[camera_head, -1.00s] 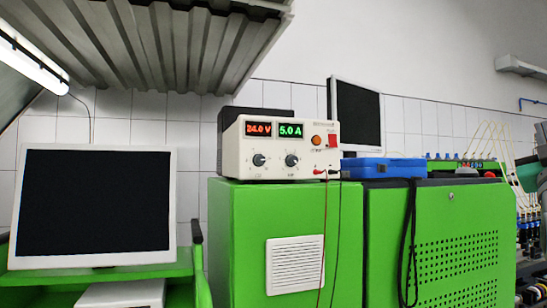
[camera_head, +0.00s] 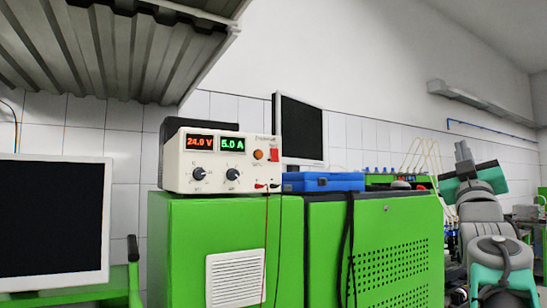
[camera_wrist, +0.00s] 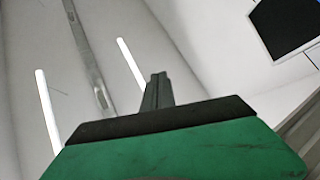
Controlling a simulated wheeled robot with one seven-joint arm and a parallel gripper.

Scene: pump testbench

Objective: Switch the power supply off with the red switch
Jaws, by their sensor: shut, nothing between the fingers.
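The power supply (camera_head: 222,178) is a cream box on top of a green cabinet, left of centre in the head view. Its displays are lit: 24.0 V in red and 5.0 A in green. The red switch (camera_head: 274,155) is at the right end of its front face, beside a round orange lamp (camera_head: 258,155). My gripper (camera_head: 462,150) is well to the right of the power supply, pointing up and touching nothing. In the wrist view my gripper (camera_wrist: 157,82) has its fingers together and empty. The power supply is not in the wrist view.
A blue case (camera_head: 322,182) and a dark monitor (camera_head: 300,130) stand right of the power supply. Red and black leads hang down the green cabinet (camera_head: 190,225). Another monitor (camera_head: 50,220) is at left. A corrugated hood (camera_head: 120,50) overhangs the upper left.

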